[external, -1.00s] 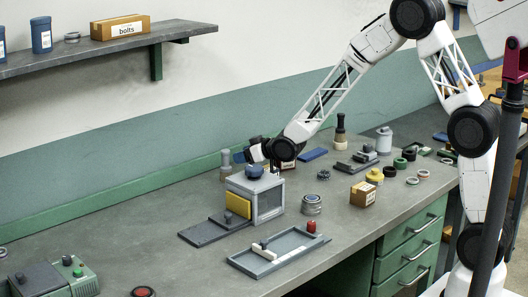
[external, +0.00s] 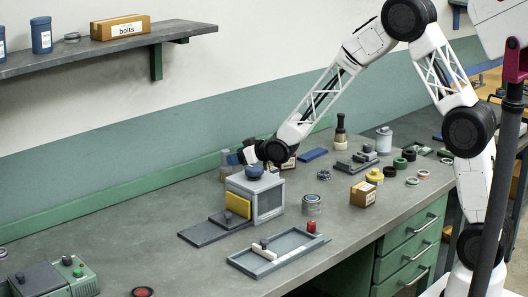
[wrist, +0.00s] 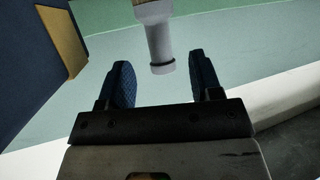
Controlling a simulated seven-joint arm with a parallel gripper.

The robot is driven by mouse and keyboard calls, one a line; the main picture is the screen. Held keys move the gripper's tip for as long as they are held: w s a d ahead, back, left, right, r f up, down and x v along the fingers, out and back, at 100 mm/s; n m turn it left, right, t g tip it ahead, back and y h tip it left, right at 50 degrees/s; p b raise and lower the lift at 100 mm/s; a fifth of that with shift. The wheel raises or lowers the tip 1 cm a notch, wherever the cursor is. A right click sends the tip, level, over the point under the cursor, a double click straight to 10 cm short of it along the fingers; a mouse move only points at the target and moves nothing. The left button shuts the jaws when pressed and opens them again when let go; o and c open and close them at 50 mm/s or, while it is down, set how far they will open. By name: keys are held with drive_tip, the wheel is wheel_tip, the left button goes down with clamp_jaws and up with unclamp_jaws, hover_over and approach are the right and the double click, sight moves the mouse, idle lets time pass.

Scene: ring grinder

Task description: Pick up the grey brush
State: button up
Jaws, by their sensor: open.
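The grey brush (external: 225,158) stands upright on the bench behind the grey box, its lower part partly hidden in the external view. In the wrist view, a pale grey handle-like shape (wrist: 161,50), apparently the brush, comes down from the top edge, ahead of and between my fingers. My gripper (external: 236,158) is open, with blue fingers, close beside the brush and above the back of the box. In the wrist view my gripper (wrist: 162,82) has a wide gap with nothing clamped in it. I cannot tell whether a finger touches the brush.
A shallow tray (external: 278,250) lies in front. Cans, rings and a small carton (external: 363,194) stand right. The bench's left middle is clear.

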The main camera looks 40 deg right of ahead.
sight(226, 167)
drive_tip(key=shift+w, duration=0.1)
idle(0.3)
drive_tip(key=shift+x, duration=2.5)
drive_tip(key=c, duration=1)
drive_tip(key=shift+r, duration=5)
